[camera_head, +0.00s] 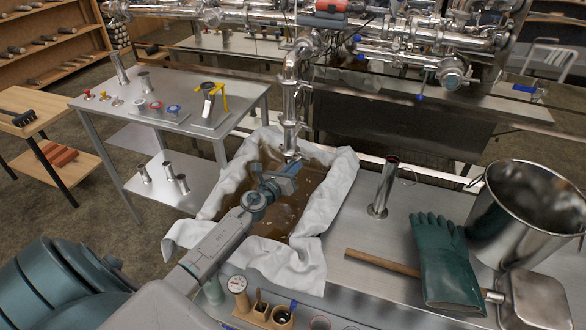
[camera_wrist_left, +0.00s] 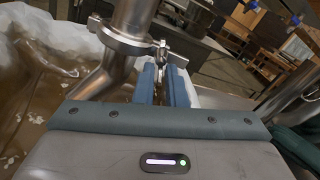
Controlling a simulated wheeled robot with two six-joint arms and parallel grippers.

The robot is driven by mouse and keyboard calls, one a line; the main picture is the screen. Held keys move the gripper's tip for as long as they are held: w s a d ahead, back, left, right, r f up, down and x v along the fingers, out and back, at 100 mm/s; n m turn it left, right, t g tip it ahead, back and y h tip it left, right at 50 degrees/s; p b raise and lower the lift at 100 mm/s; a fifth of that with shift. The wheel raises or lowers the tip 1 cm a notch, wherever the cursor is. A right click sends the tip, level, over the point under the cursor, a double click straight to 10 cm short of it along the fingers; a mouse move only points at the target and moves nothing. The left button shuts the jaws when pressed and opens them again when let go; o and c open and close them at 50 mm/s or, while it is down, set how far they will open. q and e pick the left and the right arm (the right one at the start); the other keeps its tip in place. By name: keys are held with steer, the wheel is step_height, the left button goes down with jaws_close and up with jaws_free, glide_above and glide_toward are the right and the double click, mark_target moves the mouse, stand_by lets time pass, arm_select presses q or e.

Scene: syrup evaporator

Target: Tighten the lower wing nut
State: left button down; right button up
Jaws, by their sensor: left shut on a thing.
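A shiny vertical steel pipe (camera_head: 290,85) comes down over a tray lined with white cloth. Its lower clamp (camera_head: 291,125) also shows large in the left wrist view (camera_wrist_left: 128,42), as a ring around the pipe with a bolt at its right side. My left gripper (camera_head: 293,167) is just below that clamp. In the left wrist view its two blue fingers (camera_wrist_left: 164,72) are close together, shut on the lower wing nut (camera_wrist_left: 163,52) at the bolt side. The fingers hide most of the nut. My right gripper is in neither view.
The cloth-lined tray (camera_head: 335,190) holds brown liquid under my left gripper. A short upright steel tube (camera_head: 383,187), a green glove (camera_head: 445,262), a mallet handle (camera_head: 385,262) and a big steel pot (camera_head: 525,215) stand or lie to the right. A side table (camera_head: 185,95) is at left.

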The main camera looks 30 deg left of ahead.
arm_select(q)
steer(key=c, duration=1.5)
jaws_free()
